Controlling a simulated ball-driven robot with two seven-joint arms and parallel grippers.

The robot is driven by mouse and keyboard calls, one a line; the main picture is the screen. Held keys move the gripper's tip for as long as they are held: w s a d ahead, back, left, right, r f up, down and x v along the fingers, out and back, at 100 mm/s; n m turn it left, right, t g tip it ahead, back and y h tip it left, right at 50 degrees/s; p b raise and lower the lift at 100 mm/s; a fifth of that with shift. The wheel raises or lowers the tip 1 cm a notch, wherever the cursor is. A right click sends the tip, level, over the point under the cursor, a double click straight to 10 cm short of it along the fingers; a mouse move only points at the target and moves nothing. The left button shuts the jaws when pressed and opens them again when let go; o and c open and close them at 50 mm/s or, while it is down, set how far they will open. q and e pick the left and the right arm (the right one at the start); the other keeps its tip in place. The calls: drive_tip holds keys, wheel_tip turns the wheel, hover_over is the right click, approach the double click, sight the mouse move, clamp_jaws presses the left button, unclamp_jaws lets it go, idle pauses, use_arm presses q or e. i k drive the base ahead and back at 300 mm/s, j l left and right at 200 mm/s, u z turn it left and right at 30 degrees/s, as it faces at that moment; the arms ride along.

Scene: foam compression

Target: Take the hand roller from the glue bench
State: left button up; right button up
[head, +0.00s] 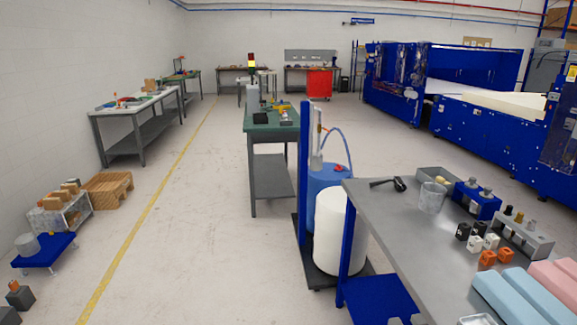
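A grey-topped bench (382,216) stands at the lower right, beside a blue drum and a white drum; it looks like the glue bench. Near its far left corner lies a small black tool (398,184) with a thin part reaching left. It may be the hand roller, but it is too small to be sure. Neither of my grippers is in view, and nothing in view is held.
On the bench are a clear beaker (432,197), a blue bottle holder (476,200), small black, white and orange blocks, and blue foam pieces (522,298). The blue drum (330,184) and white drum (339,235) stand left of it.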

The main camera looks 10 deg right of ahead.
sight(398, 180)
drive_tip(key=i+j+z, duration=0.15)
drive_tip(key=i, duration=1.45)
drive_tip(key=i+z, duration=0.45)
drive_tip(key=i+j+z, duration=0.15)
drive_tip(key=i+z, duration=0.35)
drive_tip(key=i, duration=0.1)
